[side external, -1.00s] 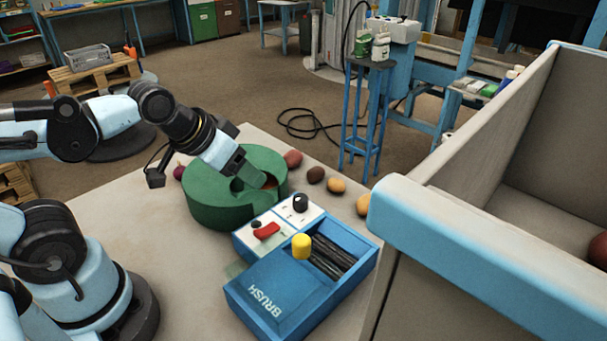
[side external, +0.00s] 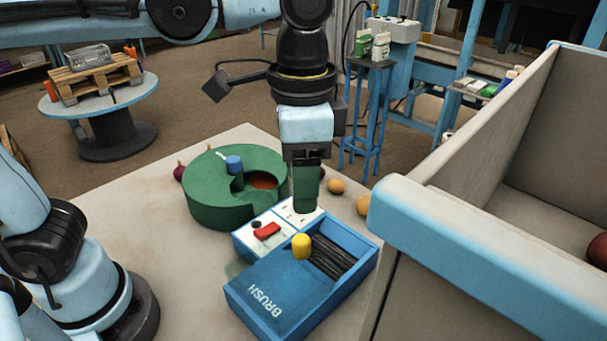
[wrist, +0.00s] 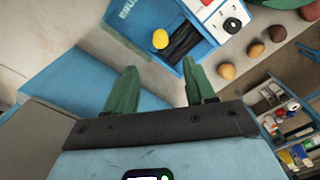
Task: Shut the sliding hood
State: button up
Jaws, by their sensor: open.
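The sliding hood (side external: 268,283) is a flat blue cover marked BRUSH on a blue box (side external: 352,282). A yellow knob (side external: 301,246) stands at its edge. The hood covers the near-left part of the box; dark bristle-like strips (side external: 332,260) show in the open part beside it. In the wrist view the hood (wrist: 137,18), yellow knob (wrist: 160,39) and strips (wrist: 184,40) show at the top. My gripper (side external: 306,208) points down over the far end of the box, by the control panel, apart from the yellow knob. Its green fingers (wrist: 158,72) are spread and empty.
A white panel (side external: 286,221) with a red switch (side external: 267,231) adjoins the box. A green round holder (side external: 212,205) with a blue knob (side external: 234,164) stands behind left. Potatoes (side external: 336,186) lie beyond. A high blue-edged bin wall (side external: 440,225) rises at right.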

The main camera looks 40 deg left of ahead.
aim_at(302, 239)
notch_tip(302, 239, down, 11)
jog(key=shift+f, duration=0.1)
dwell(0.5)
jog(key=shift+c, duration=0.5)
grip_shut()
